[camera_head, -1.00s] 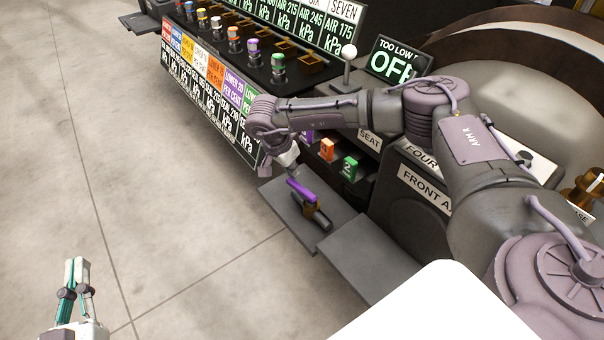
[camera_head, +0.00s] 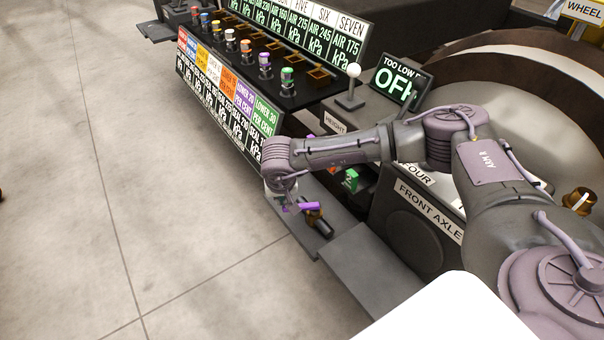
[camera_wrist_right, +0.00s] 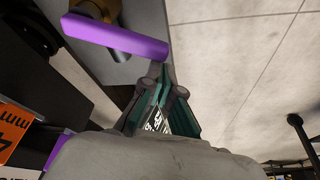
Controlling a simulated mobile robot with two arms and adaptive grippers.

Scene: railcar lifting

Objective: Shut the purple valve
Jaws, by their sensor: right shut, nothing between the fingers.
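The purple valve handle (camera_head: 308,207) is a flat bar on a valve with a brass-coloured and dark body (camera_head: 320,224), on a low grey ledge. The handle lies crosswise to the valve body. In the wrist view the purple handle (camera_wrist_right: 115,36) runs from upper left toward my fingertips. My right gripper (camera_wrist_right: 160,72) is shut and empty, its tips right beside the handle's near end; I cannot tell whether they touch. In the head view my right gripper (camera_head: 286,201) is small and partly hidden under my wrist. My left gripper is out of view.
The control panel (camera_head: 232,92) with coloured knobs runs along the upper left. A green block (camera_head: 351,180) sits near the valve. The floor to the left is open.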

